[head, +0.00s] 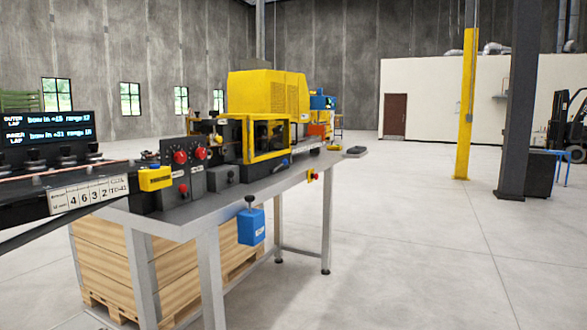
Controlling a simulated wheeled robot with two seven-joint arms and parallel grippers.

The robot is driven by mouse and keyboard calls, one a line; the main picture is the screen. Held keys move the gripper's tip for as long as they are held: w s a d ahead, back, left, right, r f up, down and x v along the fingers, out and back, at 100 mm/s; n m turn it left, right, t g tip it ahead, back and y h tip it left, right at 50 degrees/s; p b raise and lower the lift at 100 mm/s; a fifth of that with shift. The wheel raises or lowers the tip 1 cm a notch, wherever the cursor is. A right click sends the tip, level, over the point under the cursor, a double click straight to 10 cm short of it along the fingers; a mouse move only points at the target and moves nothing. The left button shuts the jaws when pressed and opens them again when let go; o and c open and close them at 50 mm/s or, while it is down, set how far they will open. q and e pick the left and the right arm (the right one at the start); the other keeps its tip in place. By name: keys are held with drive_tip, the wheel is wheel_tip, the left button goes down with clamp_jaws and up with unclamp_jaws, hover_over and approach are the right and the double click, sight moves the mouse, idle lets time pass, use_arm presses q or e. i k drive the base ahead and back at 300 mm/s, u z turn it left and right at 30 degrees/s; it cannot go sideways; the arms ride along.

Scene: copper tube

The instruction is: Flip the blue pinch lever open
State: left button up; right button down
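A small blue piece (280,165), elongated like a lever, sits low at the front of the yellow-framed machine housing (265,139) on the metal table (215,206). It is too small to tell whether it is the pinch lever or how it is set. A larger blue box (251,227) with a black knob on top is at the table's front edge. Neither of my grippers is in view.
A black panel with red knobs (180,157) and a yellow box (155,178) stand at the table's left. A display (47,130) is at far left. A wooden pallet stack (170,270) is under the table. The floor on the right is clear up to a column (517,110).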

sight(284, 163)
drive_tip(key=z, duration=0.75)
drive_tip(key=i, duration=3.4)
drive_tip(key=u, duration=1.7)
drive_tip(key=i, duration=0.6)
drive_tip(key=u, duration=0.5)
